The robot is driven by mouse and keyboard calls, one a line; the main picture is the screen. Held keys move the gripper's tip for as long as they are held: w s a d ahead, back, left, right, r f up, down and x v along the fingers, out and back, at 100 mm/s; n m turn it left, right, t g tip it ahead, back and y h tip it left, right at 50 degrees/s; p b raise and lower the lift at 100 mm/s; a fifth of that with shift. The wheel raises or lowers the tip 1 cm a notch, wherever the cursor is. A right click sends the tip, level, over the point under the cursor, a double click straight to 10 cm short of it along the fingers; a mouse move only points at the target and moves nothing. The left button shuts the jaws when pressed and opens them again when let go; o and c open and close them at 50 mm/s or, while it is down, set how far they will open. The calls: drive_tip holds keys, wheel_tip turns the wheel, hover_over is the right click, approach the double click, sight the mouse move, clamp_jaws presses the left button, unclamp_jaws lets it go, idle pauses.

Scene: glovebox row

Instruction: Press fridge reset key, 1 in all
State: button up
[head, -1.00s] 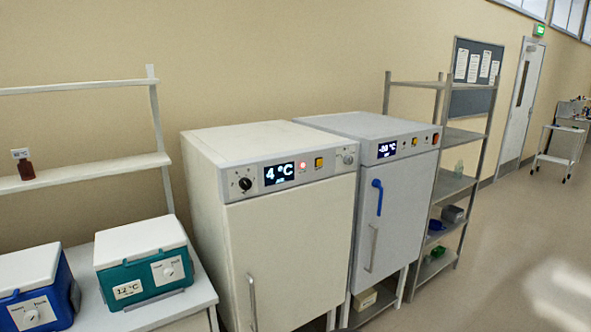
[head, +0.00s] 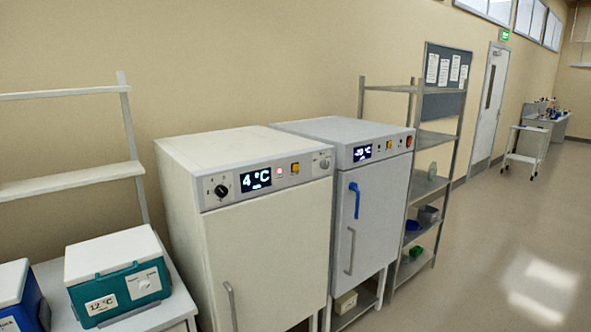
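The fridge (head: 268,250) is the cream cabinet in the middle, its door shut. Its top panel carries a black dial (head: 221,191), a display (head: 256,180) reading 4 °C, a lit red lamp (head: 281,171), a yellow-orange key (head: 295,168) and a round grey knob or lock at the right end. The lettering by the key is too small to read. My gripper is not in view.
A grey freezer (head: 375,200) with a blue lever stands right of the fridge. A metal shelf rack (head: 427,187) stands beyond it. Teal (head: 117,280) and blue (head: 20,298) cool boxes sit on a bench at left. Open floor (head: 500,240) lies at right.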

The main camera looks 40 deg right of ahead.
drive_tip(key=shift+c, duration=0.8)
